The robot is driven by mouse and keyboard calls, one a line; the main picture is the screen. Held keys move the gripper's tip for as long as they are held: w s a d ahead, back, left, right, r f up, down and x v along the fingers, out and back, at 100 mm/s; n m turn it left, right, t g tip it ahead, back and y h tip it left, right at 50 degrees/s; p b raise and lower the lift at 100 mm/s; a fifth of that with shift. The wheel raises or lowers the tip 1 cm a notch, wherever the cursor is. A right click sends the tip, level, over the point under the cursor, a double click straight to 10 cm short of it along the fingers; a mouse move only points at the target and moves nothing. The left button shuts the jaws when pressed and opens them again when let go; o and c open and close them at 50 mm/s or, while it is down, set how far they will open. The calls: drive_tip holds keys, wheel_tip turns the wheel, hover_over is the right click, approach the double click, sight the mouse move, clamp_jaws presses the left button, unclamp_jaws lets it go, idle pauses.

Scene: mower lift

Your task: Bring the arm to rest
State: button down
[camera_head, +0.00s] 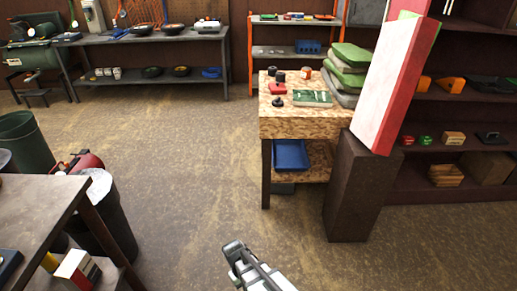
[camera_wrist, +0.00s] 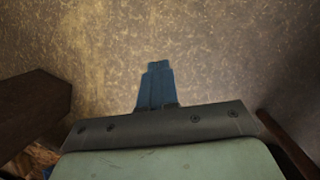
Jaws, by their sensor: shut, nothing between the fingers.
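My gripper (camera_wrist: 158,68) is shut in the wrist view, its two blue-grey fingers pressed together with nothing between them. It points at the bare brown floor (camera_wrist: 230,60). In the head view my arm's grey end (camera_head: 255,268) shows at the bottom centre, over open floor, apart from the furniture. The fingers cannot be made out clearly there.
A table (camera_head: 40,205) and bins are at left. The middle floor is clear.

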drive_tip(key=s+d+f+m+g+y, duration=0.1)
drive_tip(key=s+d+f, duration=0.4)
drive_tip(key=s+d, duration=0.5)
drive_tip(key=s+d+f+m+g+y, duration=0.1)
drive_tip(key=s+d+f+m+g, duration=0.2)
drive_tip(key=s+d, duration=0.7)
drive_tip(key=s+f+m, duration=0.1)
drive_tip(key=m, duration=0.1)
drive_tip(key=shift+s+d+f+m+g+y, duration=0.3)
drive_tip(key=shift+s+f+g+y, duration=0.05)
drive_tip(key=shift+f+g+y, duration=0.05)
drive_tip(key=c, duration=1.8)
unclamp_jaws()
